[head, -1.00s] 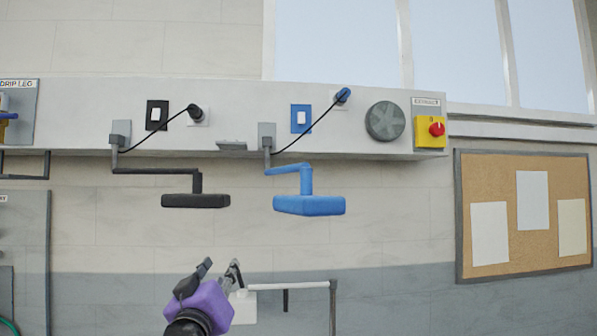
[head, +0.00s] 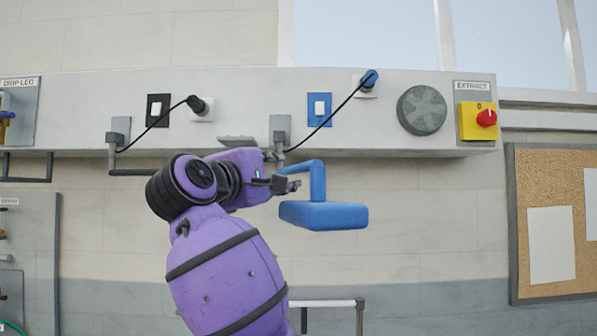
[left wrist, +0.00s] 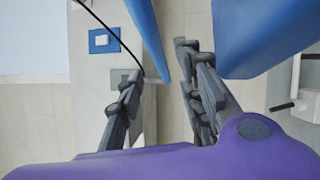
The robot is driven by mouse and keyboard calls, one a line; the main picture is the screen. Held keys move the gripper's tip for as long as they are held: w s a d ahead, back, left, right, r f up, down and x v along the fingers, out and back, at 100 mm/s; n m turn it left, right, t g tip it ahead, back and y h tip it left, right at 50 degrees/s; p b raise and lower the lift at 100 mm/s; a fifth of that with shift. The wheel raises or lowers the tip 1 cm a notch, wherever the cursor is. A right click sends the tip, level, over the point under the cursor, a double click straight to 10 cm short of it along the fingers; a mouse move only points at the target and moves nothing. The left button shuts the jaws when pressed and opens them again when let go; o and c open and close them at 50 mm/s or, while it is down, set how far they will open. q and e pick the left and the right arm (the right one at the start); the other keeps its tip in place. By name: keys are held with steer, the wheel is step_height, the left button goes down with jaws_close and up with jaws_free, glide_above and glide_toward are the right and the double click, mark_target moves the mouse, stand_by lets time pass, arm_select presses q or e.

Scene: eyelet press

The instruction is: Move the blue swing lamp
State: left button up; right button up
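The blue swing lamp (head: 323,215) hangs from a grey bracket under the wall trunking in the head view. Its blue arm runs out from the bracket and bends down to a flat blue head. My left gripper (head: 288,170) is beside that arm, just left of the downward part. In the left wrist view, the left gripper (left wrist: 157,62) is open, with the lamp's blue arm (left wrist: 148,38) showing between its fingers. The lamp head (left wrist: 262,36) is to the right of the fingers. Contact cannot be told. My right gripper is not in view.
A black switch (head: 158,110) and a blue switch (head: 319,109) sit on the trunking (head: 250,90), with plugs and black cords. A round grey knob (head: 422,110) and a red-and-yellow extract switch (head: 478,121) are to the right. My arm hides the black lamp's head.

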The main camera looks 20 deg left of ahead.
mark_target(290, 170)
arm_select(q)
steer(key=shift+w+d+r, duration=0.15)
steer(key=shift+w+r, duration=0.15)
steer(key=shift+w, duration=0.2)
steer(key=x, duration=0.5)
steer(key=shift+w+f, duration=0.2)
steer(key=shift+f, duration=0.1)
steer(key=shift+w+r, duration=0.25)
steer(key=shift+w, duration=0.1)
steer(key=shift+w+d, duration=0.1)
steer(key=shift+w, duration=0.05)
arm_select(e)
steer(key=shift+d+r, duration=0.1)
arm_select(q)
jaws_close()
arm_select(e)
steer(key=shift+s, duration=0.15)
